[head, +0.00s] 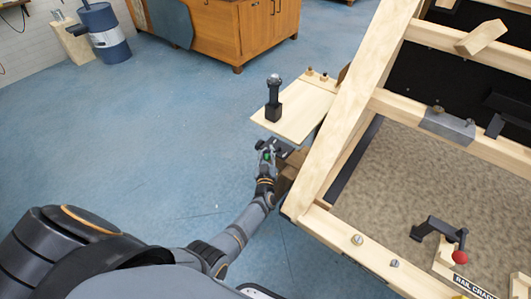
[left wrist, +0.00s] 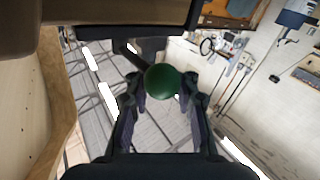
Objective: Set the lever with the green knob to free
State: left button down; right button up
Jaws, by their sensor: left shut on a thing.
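The green knob (left wrist: 163,81) is round and dark green, on a dark lever arm (left wrist: 140,58) that runs up and left from it in the left wrist view. My left gripper (left wrist: 164,97) has its two fingers on either side of the knob and is shut on it. In the head view my left gripper (head: 268,152) is at the left side of the wooden frame, below a light wooden shelf; only a speck of green shows there. The markings for the lever's positions are not readable. My right gripper is not in view.
The wooden frame (head: 345,115) stands close to the right of my left arm. The shelf (head: 305,110) carries a black joystick (head: 273,98). A red-knobbed lever (head: 460,258) is at lower right. A wooden cabinet (head: 215,30) stands behind; the blue floor at left is clear.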

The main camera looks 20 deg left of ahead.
pick_arm(q)
jog(key=shift+s+f, duration=0.3)
jog(key=shift+f, duration=0.35)
jog(key=c, duration=0.6)
grip_release()
jog(key=shift+a+f, duration=0.1)
jog(key=v, duration=0.4)
jog(key=r+v, duration=0.1)
jog(key=v, duration=0.1)
jog(key=shift+s, duration=0.15)
jog(key=shift+s+d+r, duration=0.1)
jog(key=shift+s+d, duration=0.1)
jog(key=shift+s, duration=0.1)
jog(key=shift+a, duration=0.1)
